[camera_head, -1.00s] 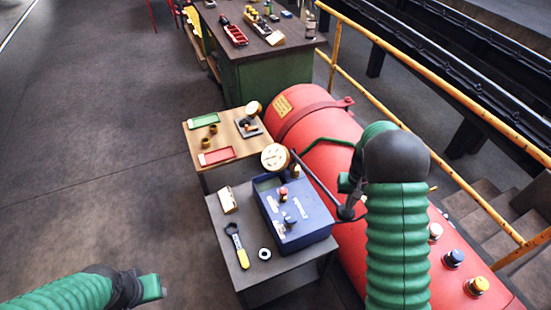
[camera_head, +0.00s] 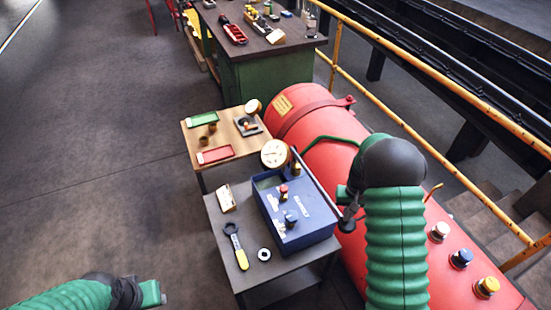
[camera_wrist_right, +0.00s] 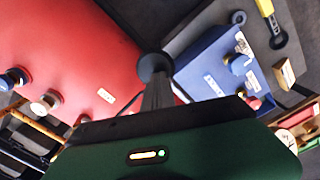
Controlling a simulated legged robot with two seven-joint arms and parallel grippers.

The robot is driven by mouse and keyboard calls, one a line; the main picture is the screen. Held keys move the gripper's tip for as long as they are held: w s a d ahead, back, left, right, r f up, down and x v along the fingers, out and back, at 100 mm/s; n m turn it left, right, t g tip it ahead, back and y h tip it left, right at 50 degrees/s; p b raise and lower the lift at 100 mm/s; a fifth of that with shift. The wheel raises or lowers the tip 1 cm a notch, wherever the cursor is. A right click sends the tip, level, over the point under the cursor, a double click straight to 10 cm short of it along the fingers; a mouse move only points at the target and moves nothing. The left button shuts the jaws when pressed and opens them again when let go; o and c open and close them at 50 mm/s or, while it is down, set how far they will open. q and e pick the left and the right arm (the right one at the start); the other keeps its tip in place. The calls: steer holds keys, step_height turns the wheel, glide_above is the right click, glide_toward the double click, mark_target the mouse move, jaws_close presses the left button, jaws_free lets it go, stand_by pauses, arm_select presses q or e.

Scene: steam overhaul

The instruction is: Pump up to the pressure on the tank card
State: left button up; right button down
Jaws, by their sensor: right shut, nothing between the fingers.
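The red tank (camera_head: 318,118) lies on its side with a yellowish plate (camera_head: 283,104) at its far end; its writing is too small to read. A round white-faced gauge (camera_head: 275,153) stands by the blue box (camera_head: 305,228), its reading unclear. A dark rod (camera_head: 318,178) slants from beside the gauge toward my right gripper (camera_head: 347,212). The right gripper is shut and empty between box and tank, largely hidden by my arm. In the right wrist view a black round knob (camera_wrist_right: 155,65) is just ahead of it; contact is unclear. My left gripper (camera_head: 152,293) is at lower left, away from everything.
The grey table (camera_head: 250,285) holds a yellow-handled wrench (camera_head: 237,247), a ring (camera_head: 264,254) and a cream card (camera_head: 226,198). A wooden table (camera_head: 240,150) with trays stands behind. Capped fittings (camera_head: 461,258) rise from the tank. A yellow railing (camera_head: 400,118) runs right; floor at left is clear.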

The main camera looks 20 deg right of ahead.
step_height(320, 180, down, 7)
steer(key=b, duration=0.4)
steer(key=shift+a, duration=0.1)
step_height(320, 180, up, 16)
steer(key=p, duration=1.2)
steer(key=shift+p, duration=0.35)
steer(key=shift+w, duration=0.1)
step_height(320, 180, down, 16)
steer(key=b, duration=1)
steer(key=shift+f+b, duration=0.2)
steer(key=shift+b, duration=0.15)
step_height(320, 180, up, 16)
steer(key=p, duration=1.2)
steer(key=shift+p, duration=0.3)
